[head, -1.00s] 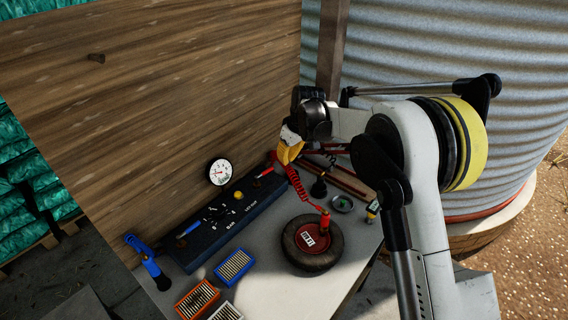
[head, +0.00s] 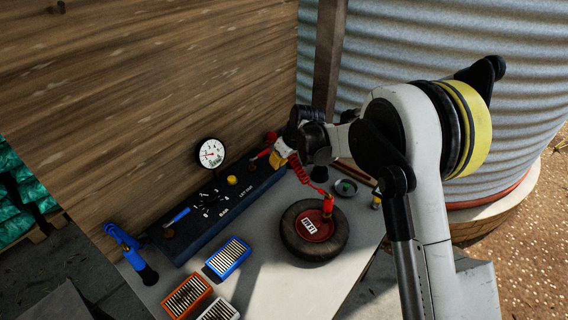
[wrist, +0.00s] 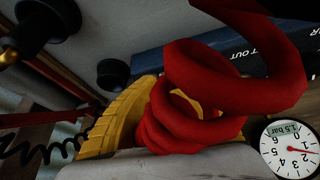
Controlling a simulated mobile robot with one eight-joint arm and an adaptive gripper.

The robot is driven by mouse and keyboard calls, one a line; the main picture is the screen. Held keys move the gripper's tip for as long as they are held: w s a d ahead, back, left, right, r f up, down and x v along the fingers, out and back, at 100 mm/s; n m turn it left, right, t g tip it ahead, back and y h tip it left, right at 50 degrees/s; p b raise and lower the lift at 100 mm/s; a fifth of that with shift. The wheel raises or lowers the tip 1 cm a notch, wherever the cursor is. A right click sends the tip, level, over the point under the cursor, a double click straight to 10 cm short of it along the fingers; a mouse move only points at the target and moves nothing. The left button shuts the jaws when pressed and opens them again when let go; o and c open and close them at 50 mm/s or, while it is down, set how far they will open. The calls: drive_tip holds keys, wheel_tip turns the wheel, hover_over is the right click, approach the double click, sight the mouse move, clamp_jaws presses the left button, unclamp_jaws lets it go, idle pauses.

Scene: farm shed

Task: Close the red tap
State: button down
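The red tap (head: 262,154) is a small red lever at the right end of the dark blue manifold (head: 225,208), in the head view. My gripper (head: 277,159), with yellow fingers, is just right of the lever, close to it; I cannot tell whether they touch. A red coiled hose (head: 300,170) hangs beside the fingers. In the wrist view the hose (wrist: 200,100) crosses in front of a yellow finger (wrist: 117,118) and hides most of the finger area. The tap's lever is not clearly visible there. The finger gap is hidden.
A pressure gauge (head: 211,153) stands behind the manifold, and a blue-handled tap (head: 178,217) is at its left. A wheel (head: 314,230) joined to the hose lies on the bench (head: 270,270). A wooden wall rises behind; a corrugated tank (head: 410,45) stands at right.

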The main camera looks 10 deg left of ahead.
drive_tip(key=shift+w+a+r+b, duration=0.2)
drive_tip(key=shift+w+a, duration=0.25)
drive_tip(key=shift+a, duration=0.15)
drive_tip(key=shift+w+a+r+b, duration=0.1)
drive_tip(key=shift+w+a+r, duration=0.1)
drive_tip(key=shift+w+a, duration=0.3)
drive_tip(key=shift+s, duration=0.1)
drive_tip(key=shift+a, duration=0.1)
drive_tip(key=shift+w+a+r+p, duration=0.15)
drive_tip(key=shift+w+a+p, duration=0.35)
drive_tip(key=shift+w, duration=0.15)
